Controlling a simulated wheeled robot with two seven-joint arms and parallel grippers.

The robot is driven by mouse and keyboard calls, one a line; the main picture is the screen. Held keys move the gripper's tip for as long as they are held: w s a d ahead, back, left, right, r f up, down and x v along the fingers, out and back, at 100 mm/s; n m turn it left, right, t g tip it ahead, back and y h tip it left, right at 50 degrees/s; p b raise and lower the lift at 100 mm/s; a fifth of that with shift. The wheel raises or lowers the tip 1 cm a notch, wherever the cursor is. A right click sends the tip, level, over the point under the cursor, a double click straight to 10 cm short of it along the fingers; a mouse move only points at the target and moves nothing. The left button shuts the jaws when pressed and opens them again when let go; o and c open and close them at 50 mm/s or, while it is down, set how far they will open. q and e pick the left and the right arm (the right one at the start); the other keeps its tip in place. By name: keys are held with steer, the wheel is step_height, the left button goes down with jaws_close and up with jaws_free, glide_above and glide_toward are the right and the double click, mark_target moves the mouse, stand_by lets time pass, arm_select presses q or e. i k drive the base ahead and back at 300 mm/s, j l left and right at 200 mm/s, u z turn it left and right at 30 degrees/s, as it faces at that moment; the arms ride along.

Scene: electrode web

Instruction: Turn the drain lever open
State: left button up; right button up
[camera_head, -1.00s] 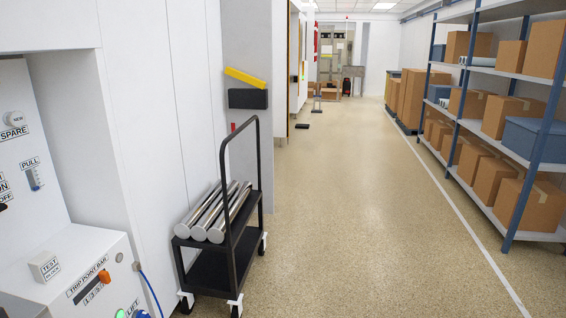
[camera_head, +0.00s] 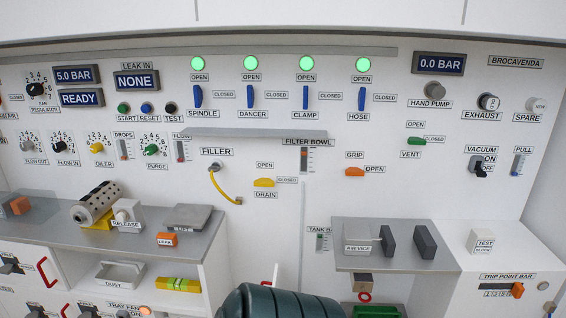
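The drain lever (camera_head: 264,182) is a small yellow handle on the white panel, left of centre in the head view. It lies about horizontal, pointing right towards its CLOSED label (camera_head: 287,181). The OPEN label (camera_head: 265,165) is above it and the DRAIN label (camera_head: 266,195) is below it. A yellow hose (camera_head: 225,187) hangs from the filler fitting just left of it. Neither of my grippers is in view, so I cannot see what they hold.
A grey shelf (camera_head: 122,226) juts out at lower left with a perforated cylinder (camera_head: 97,203) and blocks. Another shelf (camera_head: 395,262) juts out at right. A dark green ribbed drum (camera_head: 283,303) stands at bottom centre. A thin ledge (camera_head: 255,133) sits above the lever.

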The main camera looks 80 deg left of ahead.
mark_target(261, 182)
steer(key=u, duration=2.55)
